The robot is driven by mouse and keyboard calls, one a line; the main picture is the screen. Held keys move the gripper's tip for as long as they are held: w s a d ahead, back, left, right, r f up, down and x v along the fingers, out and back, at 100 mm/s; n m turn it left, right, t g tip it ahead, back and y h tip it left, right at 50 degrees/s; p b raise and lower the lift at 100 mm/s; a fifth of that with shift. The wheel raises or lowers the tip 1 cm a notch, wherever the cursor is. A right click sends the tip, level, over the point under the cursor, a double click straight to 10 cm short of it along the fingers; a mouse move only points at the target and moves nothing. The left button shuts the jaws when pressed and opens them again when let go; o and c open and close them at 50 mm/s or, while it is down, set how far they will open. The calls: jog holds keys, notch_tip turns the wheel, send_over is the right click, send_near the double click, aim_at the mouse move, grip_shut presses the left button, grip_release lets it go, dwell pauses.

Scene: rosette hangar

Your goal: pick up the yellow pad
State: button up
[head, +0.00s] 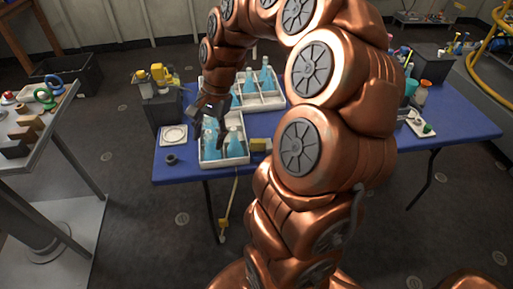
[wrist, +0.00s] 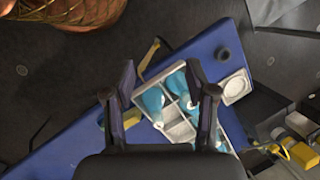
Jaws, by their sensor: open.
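A small yellow block, apparently the yellow pad (head: 258,145), lies on the blue table beside the right side of the near white tray. It also shows in the wrist view (wrist: 131,118), partly hidden by one finger. My gripper (head: 208,122) is above the near white tray (head: 224,162), to the left of the yellow block. In the wrist view my gripper (wrist: 160,75) has its fingers spread wide, with the tray and its light-blue bottles below and between them. Nothing is held.
The blue table (head: 452,126) also carries a larger divided tray (head: 262,102) of bottles, a white dish (head: 173,135) and a small dark ring (head: 171,160). A yellow strip (head: 228,210) hangs off the front edge. A metal-topped stand (head: 45,160) is at left.

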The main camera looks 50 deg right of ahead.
jog(key=w+d+f+m+t+b, duration=0.1)
jog(key=d+f+m, duration=0.2)
jog(key=d, duration=0.3)
jog(key=w+d+f+m, duration=0.2)
jog(key=d+m, duration=0.1)
jog(key=d, duration=0.3)
jog(key=m+t, duration=0.1)
jog(key=m, duration=0.5)
send_over(258, 140)
jog(key=s+d, duration=0.1)
jog(key=d, duration=0.2)
notch_tip(258, 140, down, 6)
jog(key=shift+a+f+b, duration=0.15)
jog(key=shift+b, duration=0.25)
jog(key=shift+s+f, duration=0.1)
jog(key=shift+f, duration=0.2)
jog(key=shift+w+a+f, duration=0.15)
jog(key=shift+w+f, duration=0.05)
jog(key=shift+f, duration=0.45)
jog(key=shift+w+a+f+p, duration=0.1)
jog(key=shift+a+f+p, duration=0.35)
jog(key=shift+f, duration=0.2)
jog(key=shift+a+p+x, duration=0.15)
jog(key=shift+p+x, duration=0.1)
jog(key=shift+x, duration=0.85)
jog(key=shift+a+p+x, duration=0.15)
jog(key=shift+p+x, duration=0.1)
jog(key=shift+x, duration=0.85)
jog(key=shift+r, duration=0.1)
jog(key=c, duration=0.9)
